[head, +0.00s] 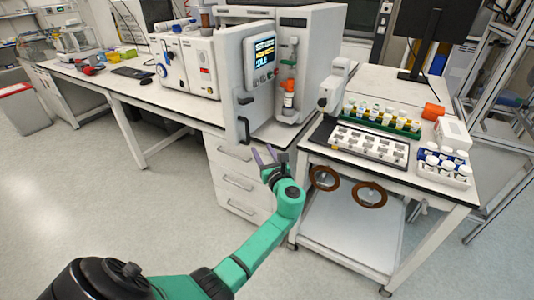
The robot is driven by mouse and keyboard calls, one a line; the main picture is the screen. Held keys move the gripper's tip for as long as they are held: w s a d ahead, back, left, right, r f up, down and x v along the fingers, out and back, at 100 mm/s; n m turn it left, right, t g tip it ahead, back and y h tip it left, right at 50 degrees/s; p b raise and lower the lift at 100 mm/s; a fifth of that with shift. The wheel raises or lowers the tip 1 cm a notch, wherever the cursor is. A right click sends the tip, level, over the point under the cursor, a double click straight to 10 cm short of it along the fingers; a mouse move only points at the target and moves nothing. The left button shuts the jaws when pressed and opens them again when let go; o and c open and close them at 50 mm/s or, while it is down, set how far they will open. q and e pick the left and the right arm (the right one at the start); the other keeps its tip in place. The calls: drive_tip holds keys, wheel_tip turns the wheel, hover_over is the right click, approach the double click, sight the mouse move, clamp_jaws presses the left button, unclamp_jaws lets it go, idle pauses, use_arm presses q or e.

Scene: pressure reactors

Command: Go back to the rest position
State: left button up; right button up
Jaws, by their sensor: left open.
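My left arm is green and reaches from the bottom left toward the middle of the head view. My left gripper (268,160) is open, with nothing visible between its fingers. It is in front of the drawers, near the gap between the long bench and the trolley. My right gripper is not in view.
A white machine (245,85) with a lit screen stands on the long bench (140,92). The trolley (440,190) at right bears a block plate (368,143), a green vial rack (382,121) and white-capped bottles (445,165). Drawers (237,180) stand behind my gripper.

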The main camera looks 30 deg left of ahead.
use_arm(q)
drive_tip(key=s+d+f+n+g+h, duration=0.1)
drive_tip(key=s+f+n+h, duration=0.2)
drive_tip(key=f, duration=0.8)
drive_tip(key=s+d+f+n+g+h, duration=0.1)
drive_tip(key=s+f+g+h, duration=0.3)
drive_tip(key=f, duration=0.7)
drive_tip(key=s+d+f+n+t+h, duration=0.1)
drive_tip(key=s+f+n+h, duration=0.3)
drive_tip(key=f, duration=0.7)
drive_tip(key=s+d+f+n+g+h, duration=0.1)
drive_tip(key=s+f+n, duration=0.4)
drive_tip(key=s, duration=0.6)
drive_tip(key=s+d+f+n+g+h, duration=0.1)
drive_tip(key=s+f+n, duration=0.4)
drive_tip(key=s, duration=0.7)
drive_tip(key=s+d+f+n+g+h, duration=0.1)
drive_tip(key=s+d+f+n+g, duration=0.2)
drive_tip(key=s+f, duration=0.6)
drive_tip(key=s+d+n, duration=0.1)
drive_tip(key=s+n, duration=0.1)
drive_tip(key=s, duration=0.1)
drive_tip(key=shift+d+g+h, duration=0.3)
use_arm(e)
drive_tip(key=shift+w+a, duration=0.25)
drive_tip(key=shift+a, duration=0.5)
